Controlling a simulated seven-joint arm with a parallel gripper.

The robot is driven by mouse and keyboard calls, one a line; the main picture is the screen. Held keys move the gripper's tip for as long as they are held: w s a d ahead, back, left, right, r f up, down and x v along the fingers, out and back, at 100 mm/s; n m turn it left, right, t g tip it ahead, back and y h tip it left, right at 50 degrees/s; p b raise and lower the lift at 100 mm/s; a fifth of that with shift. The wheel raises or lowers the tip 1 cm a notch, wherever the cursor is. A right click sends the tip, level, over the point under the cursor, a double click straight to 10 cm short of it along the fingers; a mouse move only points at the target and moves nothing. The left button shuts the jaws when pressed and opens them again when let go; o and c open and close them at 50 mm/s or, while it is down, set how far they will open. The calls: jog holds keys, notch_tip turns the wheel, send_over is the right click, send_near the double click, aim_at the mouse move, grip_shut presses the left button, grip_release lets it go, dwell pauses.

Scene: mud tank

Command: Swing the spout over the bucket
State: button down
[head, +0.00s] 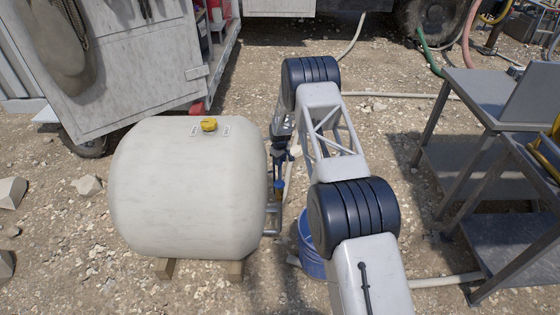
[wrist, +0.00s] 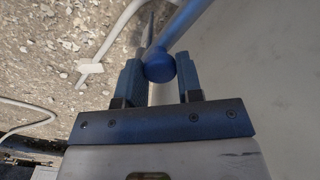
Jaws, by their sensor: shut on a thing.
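The white tank (head: 190,190) has grey pipework (head: 273,218) at its lower right side, partly hidden by my arm. I cannot make out the spout's mouth. The blue bucket (head: 311,260) stands on the ground right of the pipework, partly covered by my arm. My gripper (wrist: 160,75) has its fingers on either side of the round end of a blue bar (wrist: 183,30), shut on it. The bar runs up and right in the wrist view, beside the pale tank wall (wrist: 265,75). In the head view, my gripper is by the tank's right side, mostly hidden.
Wooden blocks (head: 233,270) support the tank, and a yellow cap (head: 208,124) tops it. A grey metal table (head: 480,95) stands at right. A trailer (head: 130,60) is behind the tank. Hoses (head: 400,95) cross the gravel.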

jog(key=shift+d, duration=0.1)
jog(key=shift+d+m, duration=0.4)
jog(key=shift+d, duration=0.25)
jog(key=s+d+m, duration=0.4)
jog(key=d+m, duration=0.1)
jog(key=d, duration=0.2)
jog(key=s+d+m, duration=0.4)
jog(key=d+m, duration=0.1)
jog(key=d, duration=0.3)
jog(key=s+d+m, duration=0.2)
jog(key=s+m, duration=0.9)
jog(key=s, duration=0.8)
jog(key=shift+s, duration=0.15)
